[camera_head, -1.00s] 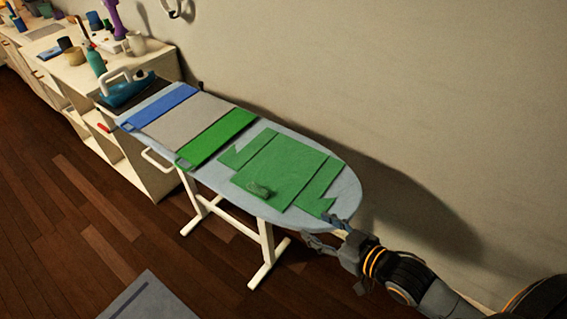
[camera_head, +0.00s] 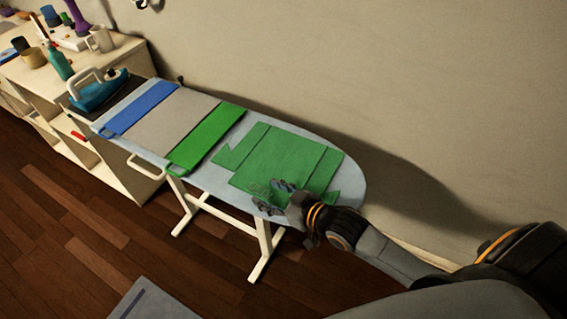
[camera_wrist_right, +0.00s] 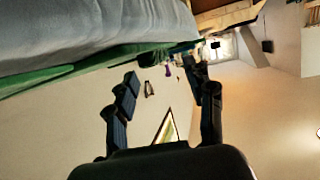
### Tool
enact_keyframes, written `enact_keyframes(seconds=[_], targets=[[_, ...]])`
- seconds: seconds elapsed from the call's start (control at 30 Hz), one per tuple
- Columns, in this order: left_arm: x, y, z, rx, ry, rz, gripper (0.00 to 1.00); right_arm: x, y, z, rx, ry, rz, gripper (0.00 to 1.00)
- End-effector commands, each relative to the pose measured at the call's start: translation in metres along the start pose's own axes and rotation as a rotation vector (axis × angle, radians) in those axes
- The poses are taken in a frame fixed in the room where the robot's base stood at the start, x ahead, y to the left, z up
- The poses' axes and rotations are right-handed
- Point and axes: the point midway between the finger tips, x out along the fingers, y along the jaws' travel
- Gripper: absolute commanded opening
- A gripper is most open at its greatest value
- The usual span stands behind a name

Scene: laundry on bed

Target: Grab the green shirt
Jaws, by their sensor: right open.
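The green shirt (camera_head: 287,158) lies flat on the rounded end of the ironing board (camera_head: 350,183) in the head view. A small rumpled spot shows at its near edge. My right gripper (camera_head: 271,197) is open at the shirt's near edge, its fingertips overlapping that edge in the picture; I cannot tell whether they touch it. In the right wrist view the open fingers (camera_wrist_right: 163,82) have nothing visible between them, and a green cloth edge (camera_wrist_right: 60,72) runs above them. My left gripper is not in view.
A folding board with green (camera_head: 207,138), grey and blue (camera_head: 142,110) panels lies left of the shirt. An iron (camera_head: 97,90) stands at the board's left end, beside a shelf (camera_head: 60,80) with bottles and cups. A wall (camera_head: 400,80) runs behind the board.

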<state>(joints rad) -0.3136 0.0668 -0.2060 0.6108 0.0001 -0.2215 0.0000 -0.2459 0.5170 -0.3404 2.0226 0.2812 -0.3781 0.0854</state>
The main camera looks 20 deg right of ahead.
Motion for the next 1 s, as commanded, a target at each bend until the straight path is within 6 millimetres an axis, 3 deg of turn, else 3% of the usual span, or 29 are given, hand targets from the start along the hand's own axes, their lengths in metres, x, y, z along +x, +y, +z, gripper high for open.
enact_keyframes(seconds=[0.4,0.7,0.97,1.0], targets=[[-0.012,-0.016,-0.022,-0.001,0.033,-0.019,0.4,0.048,0.002,-0.006,0.001,-0.001,0.0,0.53],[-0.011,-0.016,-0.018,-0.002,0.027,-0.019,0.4,0.052,0.003,-0.005,0.0,-0.001,0.0,0.53],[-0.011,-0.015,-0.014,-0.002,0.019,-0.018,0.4,0.052,0.002,-0.005,0.0,-0.001,0.0,0.0],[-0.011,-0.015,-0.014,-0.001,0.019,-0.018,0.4,0.052,0.002,-0.005,0.001,-0.001,0.0,0.0]])
